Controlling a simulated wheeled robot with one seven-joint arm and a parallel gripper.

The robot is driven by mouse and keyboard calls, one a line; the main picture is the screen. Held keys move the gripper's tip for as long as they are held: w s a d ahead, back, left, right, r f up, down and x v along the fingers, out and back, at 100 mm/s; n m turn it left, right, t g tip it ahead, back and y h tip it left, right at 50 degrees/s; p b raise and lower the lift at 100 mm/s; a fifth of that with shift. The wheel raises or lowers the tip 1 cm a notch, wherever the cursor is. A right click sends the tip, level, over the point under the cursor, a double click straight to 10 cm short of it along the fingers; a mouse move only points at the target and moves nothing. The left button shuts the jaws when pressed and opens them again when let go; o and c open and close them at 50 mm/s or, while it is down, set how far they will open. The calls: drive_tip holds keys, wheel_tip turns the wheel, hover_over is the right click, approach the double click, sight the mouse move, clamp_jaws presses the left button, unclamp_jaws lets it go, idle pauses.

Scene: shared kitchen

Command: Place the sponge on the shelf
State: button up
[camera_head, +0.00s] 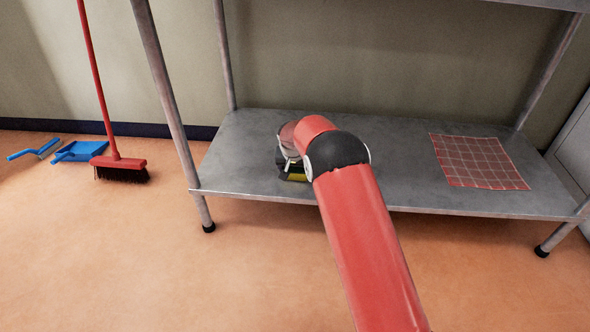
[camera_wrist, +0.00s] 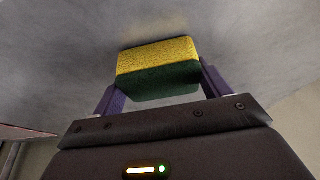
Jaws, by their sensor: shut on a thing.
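The sponge (camera_wrist: 158,66) is yellow on one face and dark green on the other. In the wrist view it sits between the two purple fingers of my gripper (camera_wrist: 160,86), which is shut on it. The grey metal shelf (camera_head: 400,190) fills the background behind the sponge in that view. In the head view a yellow edge of the sponge (camera_head: 293,177) shows below my wrist, over the left part of the lower shelf. My arm hides most of the gripper there. I cannot tell whether the sponge touches the shelf surface.
A red checked cloth (camera_head: 478,161) lies on the right part of the shelf. Metal posts (camera_head: 172,95) stand at the shelf's corners. A red broom (camera_head: 118,163) and a blue dustpan (camera_head: 80,151) are on the floor at left. The shelf between my arm and the cloth is clear.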

drive_tip(key=shift+f, duration=0.2)
drive_tip(key=o, duration=1)
drive_tip(key=shift+c, duration=0.2)
drive_tip(key=shift+r, duration=0.1)
